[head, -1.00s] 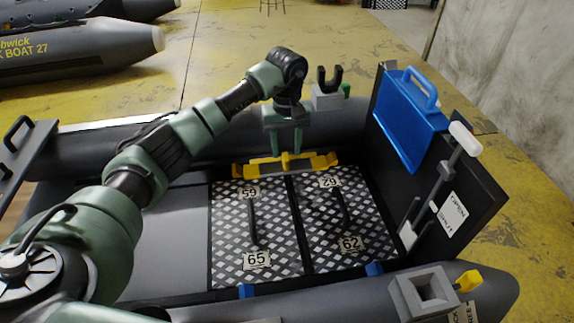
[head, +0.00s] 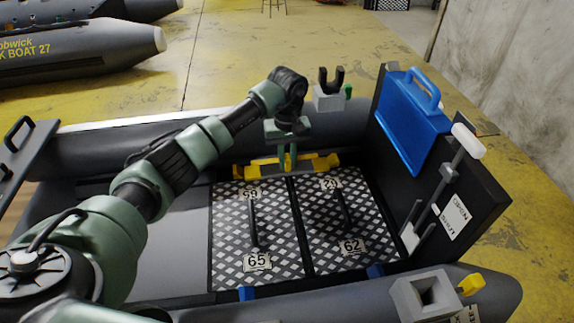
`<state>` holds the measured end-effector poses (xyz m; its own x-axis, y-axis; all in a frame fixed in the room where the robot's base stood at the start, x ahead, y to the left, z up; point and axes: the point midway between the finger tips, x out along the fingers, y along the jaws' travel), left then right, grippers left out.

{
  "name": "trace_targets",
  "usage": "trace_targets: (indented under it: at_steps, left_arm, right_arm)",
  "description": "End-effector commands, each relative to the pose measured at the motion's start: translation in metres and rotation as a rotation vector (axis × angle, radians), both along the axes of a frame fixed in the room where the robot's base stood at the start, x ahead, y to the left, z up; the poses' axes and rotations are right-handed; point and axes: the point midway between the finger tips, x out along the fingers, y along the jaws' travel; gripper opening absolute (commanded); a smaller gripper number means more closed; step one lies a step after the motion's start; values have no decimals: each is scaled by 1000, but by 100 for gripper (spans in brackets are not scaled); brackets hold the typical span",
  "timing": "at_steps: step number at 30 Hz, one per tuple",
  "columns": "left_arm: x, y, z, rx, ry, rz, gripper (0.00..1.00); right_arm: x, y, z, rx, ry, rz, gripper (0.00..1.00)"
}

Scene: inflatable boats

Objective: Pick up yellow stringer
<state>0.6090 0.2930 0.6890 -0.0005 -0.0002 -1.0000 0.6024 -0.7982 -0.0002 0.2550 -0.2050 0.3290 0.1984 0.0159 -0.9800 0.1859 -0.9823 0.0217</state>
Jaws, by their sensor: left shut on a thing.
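The yellow stringer (head: 317,164) is a long bar lying along the far side of the boat floor, just behind the floor panels and against the far grey tube. My left gripper (head: 287,163) points down at the stringer's middle. Its green fingers are close together and shut on the stringer's raised middle part. The stringer looks level and low in the boat; I cannot tell whether it touches the floor. My right gripper is not in view.
Two checkered floor panels (head: 280,228) with black handles lie in the boat. A blue case (head: 412,118) hangs on the dark transom (head: 482,190) at right. A grey holder with a black fork (head: 328,97) sits on the far tube (head: 190,140). A grey square socket (head: 425,296) is on the near tube.

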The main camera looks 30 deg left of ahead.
Motion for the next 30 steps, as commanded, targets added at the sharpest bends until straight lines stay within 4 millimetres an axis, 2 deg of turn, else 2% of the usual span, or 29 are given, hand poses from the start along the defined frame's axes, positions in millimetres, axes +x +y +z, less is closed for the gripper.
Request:
trace_targets:
  at_steps: [5, 11, 14, 24, 30]
  left_arm:
    - [1, 1, 6, 1, -3, 1, 0]
    - [1, 1, 30, 1, -6, 0, 0]
    - [2, 1, 51, 1, -7, 0, 0]
    - [1, 0, 147, 1, -5, 0, 0]
    - [1, 0, 184, 0, -4, 1, 0]
  right_arm:
    - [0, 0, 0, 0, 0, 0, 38]
    - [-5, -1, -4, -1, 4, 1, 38]
    - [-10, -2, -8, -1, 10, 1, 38]
    - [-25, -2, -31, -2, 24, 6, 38]
    - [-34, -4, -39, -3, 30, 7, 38]
